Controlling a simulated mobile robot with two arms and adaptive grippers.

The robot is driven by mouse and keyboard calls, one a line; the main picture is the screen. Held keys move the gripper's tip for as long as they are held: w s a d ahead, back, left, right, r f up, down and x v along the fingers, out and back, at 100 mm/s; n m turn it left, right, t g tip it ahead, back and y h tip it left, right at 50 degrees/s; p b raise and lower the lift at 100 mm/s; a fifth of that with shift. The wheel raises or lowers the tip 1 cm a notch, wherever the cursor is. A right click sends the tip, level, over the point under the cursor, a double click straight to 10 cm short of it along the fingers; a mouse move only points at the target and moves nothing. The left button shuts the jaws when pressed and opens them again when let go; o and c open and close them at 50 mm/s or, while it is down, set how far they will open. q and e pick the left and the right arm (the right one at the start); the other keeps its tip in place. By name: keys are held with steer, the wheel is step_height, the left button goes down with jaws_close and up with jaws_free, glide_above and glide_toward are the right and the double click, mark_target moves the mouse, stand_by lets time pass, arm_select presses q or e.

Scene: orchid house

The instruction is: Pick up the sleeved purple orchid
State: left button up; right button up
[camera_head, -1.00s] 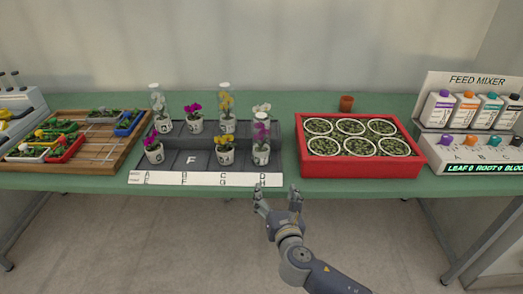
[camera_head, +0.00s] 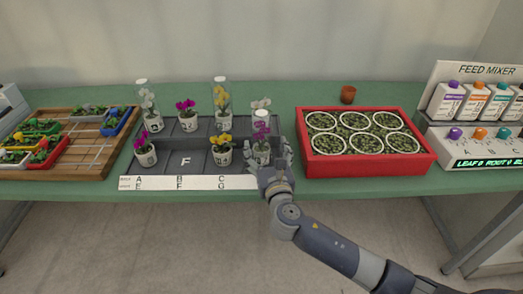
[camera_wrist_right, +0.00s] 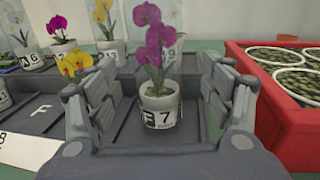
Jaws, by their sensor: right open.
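The purple orchid in a clear sleeve (camera_head: 261,133) stands upright at the front right of the dark tray. My right gripper (camera_head: 268,157) is open around this pot, one finger on each side. In the wrist view gaps show between the pot and the fingers (camera_wrist_right: 160,98). In the head view the gripper partly hides the pot. My left gripper is not in view.
On the tray (camera_head: 187,162) stand other potted orchids, including a yellow one (camera_head: 222,144) close on the left and a white one behind. A red crate (camera_head: 370,165) of seedling pots is close on the right. A wooden board (camera_head: 80,160) lies at left.

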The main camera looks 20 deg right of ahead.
mark_target(262, 139)
steer(key=shift+w, duration=0.35)
steer(key=w, duration=0.4)
steer(key=shift+w+d+f, duration=0.2)
steer(key=shift+w+f, duration=0.05)
steer(key=shift+w, duration=0.15)
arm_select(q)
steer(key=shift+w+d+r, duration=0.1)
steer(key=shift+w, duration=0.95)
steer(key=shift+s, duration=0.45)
arm_select(e)
steer(key=c, duration=1.3)
